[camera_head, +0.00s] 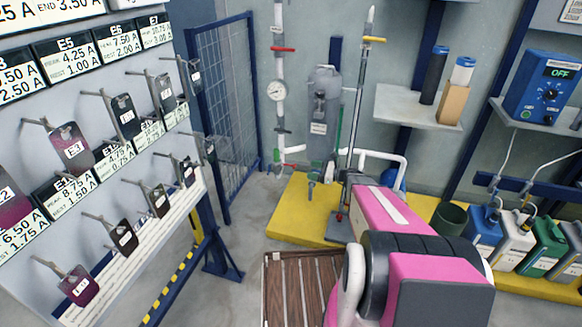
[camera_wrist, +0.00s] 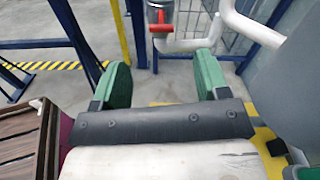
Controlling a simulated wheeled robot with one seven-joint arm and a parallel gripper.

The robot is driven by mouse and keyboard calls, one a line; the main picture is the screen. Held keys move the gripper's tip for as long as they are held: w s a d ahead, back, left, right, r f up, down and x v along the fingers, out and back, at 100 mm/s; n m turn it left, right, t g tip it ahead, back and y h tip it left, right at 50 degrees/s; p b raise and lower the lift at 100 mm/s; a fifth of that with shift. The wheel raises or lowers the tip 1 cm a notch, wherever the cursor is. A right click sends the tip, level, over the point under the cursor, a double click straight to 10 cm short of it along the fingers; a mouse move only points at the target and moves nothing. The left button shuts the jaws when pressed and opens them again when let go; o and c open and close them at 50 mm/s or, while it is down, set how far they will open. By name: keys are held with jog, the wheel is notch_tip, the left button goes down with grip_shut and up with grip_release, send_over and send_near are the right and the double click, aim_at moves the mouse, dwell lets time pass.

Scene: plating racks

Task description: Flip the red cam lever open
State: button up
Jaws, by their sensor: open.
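In the wrist view, a red lever (camera_wrist: 160,29) sits across a grey fitting above a white pipe, at the top centre. My gripper (camera_wrist: 163,62) has two green fingers, spread wide and empty. The lever lies beyond the fingertips and between them in the picture, apart from both. In the head view, a small red part (camera_head: 290,165) shows low on the white pipe, left of the grey tank; it looks like the same lever. A red handle (camera_head: 283,49) crosses the pipe higher up. My arm covers much of the gripper in the head view.
The grey tank (camera_head: 323,115) stands beside the pipe with a gauge (camera_head: 277,90). A blue mesh fence (camera_head: 228,110) is left of it. A yellow platform (camera_head: 300,212) lies beneath. A brown slatted crate (camera_head: 300,285) is near my arm. A rack board (camera_head: 75,150) fills the left.

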jog(key=x, duration=1)
jog(key=shift+w+a, duration=0.15)
jog(key=shift+a, duration=0.25)
jog(key=c, duration=0.9)
